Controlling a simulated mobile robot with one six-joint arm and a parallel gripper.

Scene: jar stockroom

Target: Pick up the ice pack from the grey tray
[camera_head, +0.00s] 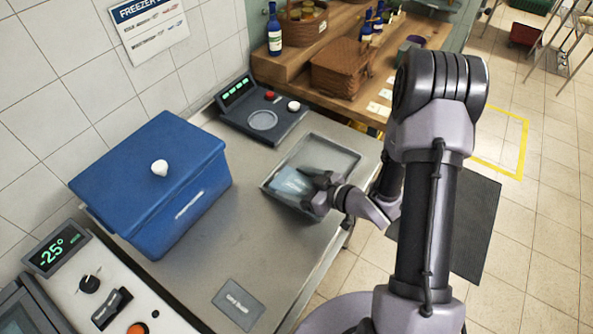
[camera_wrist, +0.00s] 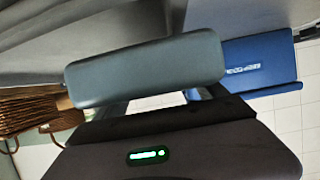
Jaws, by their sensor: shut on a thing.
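The ice pack (camera_head: 291,183) is a pale blue slab at the grey tray (camera_head: 337,154) on the steel counter in the head view. My gripper (camera_head: 318,190) is over the tray's near side and shut on the ice pack. In the wrist view the ice pack (camera_wrist: 145,68) is a grey-blue block with rounded corners, held across the jaws. My fingers are mostly hidden behind it there. I cannot tell from the head view whether the pack touches the tray floor.
A blue lidded freezer box (camera_head: 160,180) stands left of the tray. A scale with a green display (camera_head: 262,110) is behind the tray. A dark label plate (camera_head: 238,304) lies on the front counter. Baskets (camera_head: 343,67) and bottles (camera_head: 274,32) stand on the wooden shelf behind.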

